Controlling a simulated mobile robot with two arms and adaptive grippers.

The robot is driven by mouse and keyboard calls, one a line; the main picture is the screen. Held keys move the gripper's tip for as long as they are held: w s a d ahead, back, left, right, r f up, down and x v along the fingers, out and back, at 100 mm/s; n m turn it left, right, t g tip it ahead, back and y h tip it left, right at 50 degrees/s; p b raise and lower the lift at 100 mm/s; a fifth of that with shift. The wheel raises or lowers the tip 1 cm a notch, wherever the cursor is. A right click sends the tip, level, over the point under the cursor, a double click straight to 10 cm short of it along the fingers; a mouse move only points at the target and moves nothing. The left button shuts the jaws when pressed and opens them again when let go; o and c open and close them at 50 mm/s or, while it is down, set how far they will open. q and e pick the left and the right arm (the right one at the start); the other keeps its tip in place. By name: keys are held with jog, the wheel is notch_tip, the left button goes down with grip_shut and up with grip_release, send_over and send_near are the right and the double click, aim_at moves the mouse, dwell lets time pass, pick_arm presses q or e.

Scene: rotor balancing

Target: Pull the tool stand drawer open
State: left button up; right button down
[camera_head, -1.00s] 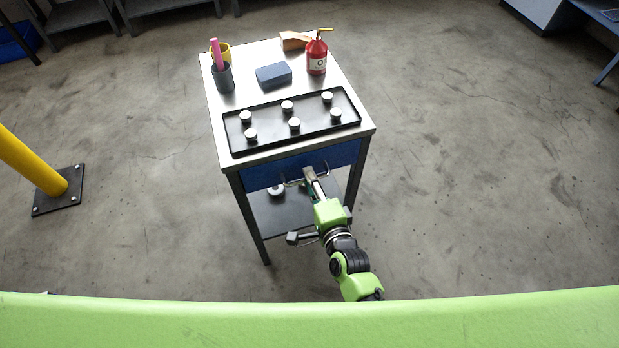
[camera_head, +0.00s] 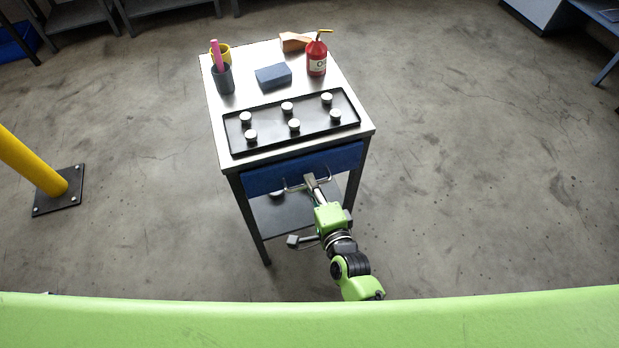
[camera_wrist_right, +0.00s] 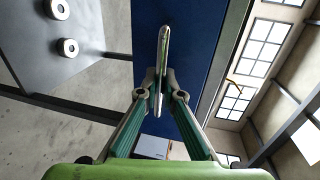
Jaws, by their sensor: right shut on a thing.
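The tool stand (camera_head: 368,133) is a metal-topped table on dark legs with a blue drawer (camera_head: 262,181) under its top. The drawer front stands a little out from the stand. A metal bar handle (camera_head: 292,186) is on the drawer front. My left gripper is not in view.
A black tray (camera_head: 268,140) with several pale knobs lies on the top, behind it a blue block (camera_head: 273,76), a red bottle (camera_head: 317,57) and a dark cup (camera_head: 223,79). A yellow post (camera_head: 35,165) stands at left. The floor to the right is clear.

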jog(key=f+p+v, duration=0.2)
jog(key=v, duration=0.8)
jog(key=s+f+p+v, duration=0.1)
jog(key=f+v, duration=0.1)
jog(key=v, duration=0.8)
jog(key=shift+f+p, duration=0.15)
jog(key=shift+p, duration=0.25)
jog(key=shift+d, duration=0.15)
jog(key=c, duration=2.2)
grip_release()
jog(key=v, duration=1.2)
